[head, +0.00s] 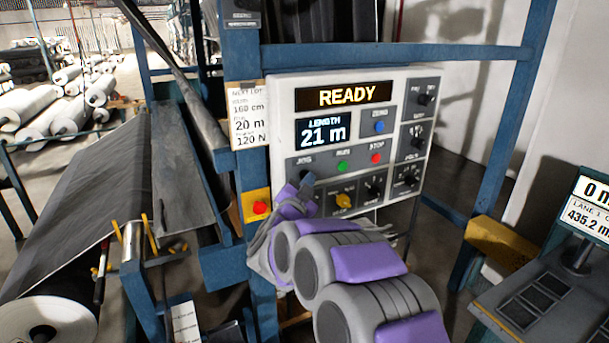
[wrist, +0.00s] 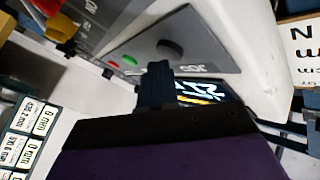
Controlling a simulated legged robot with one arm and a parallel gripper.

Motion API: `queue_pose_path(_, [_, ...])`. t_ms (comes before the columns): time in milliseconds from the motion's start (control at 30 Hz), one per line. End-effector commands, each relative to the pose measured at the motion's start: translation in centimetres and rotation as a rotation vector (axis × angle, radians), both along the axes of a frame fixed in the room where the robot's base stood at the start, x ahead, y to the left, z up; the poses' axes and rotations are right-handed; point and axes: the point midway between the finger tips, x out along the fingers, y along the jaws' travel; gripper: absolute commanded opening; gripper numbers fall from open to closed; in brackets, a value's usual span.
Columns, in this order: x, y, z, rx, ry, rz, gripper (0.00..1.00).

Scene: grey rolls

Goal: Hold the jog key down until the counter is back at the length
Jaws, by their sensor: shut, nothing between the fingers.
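The control panel (head: 287,95) shows READY on its top display (head: 343,95) and LENGTH 21 m on the counter (head: 323,132). The JOG label (head: 304,160) is at the panel's lower left; its key is hidden behind my gripper (head: 307,180) there. In the wrist view, upside down, the dark round jog key (wrist: 171,48) shows just beyond the tips of my gripper (wrist: 158,66). My gripper is shut and empty. I cannot tell whether the tips touch the key. The counter in that view is partly covered by the gripper.
A green RUN button (head: 342,166) and red STOP button (head: 376,158) sit right of the jog area. A red stop button (head: 260,207) is at left. The lot card (head: 249,115) reads 20 m. Blue posts frame the panel.

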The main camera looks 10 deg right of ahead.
Motion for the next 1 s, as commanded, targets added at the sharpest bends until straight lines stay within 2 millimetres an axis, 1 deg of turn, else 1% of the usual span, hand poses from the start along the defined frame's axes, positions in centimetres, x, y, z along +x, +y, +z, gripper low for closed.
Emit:
queue_pose_path(333, [0.06, 0.01, -0.04, 0.000, 0.000, 0.000, 0.00])
queue_pose_path(1000, [0.77, 0.23, -0.03, 0.000, 0.000, 0.000, 0.00])
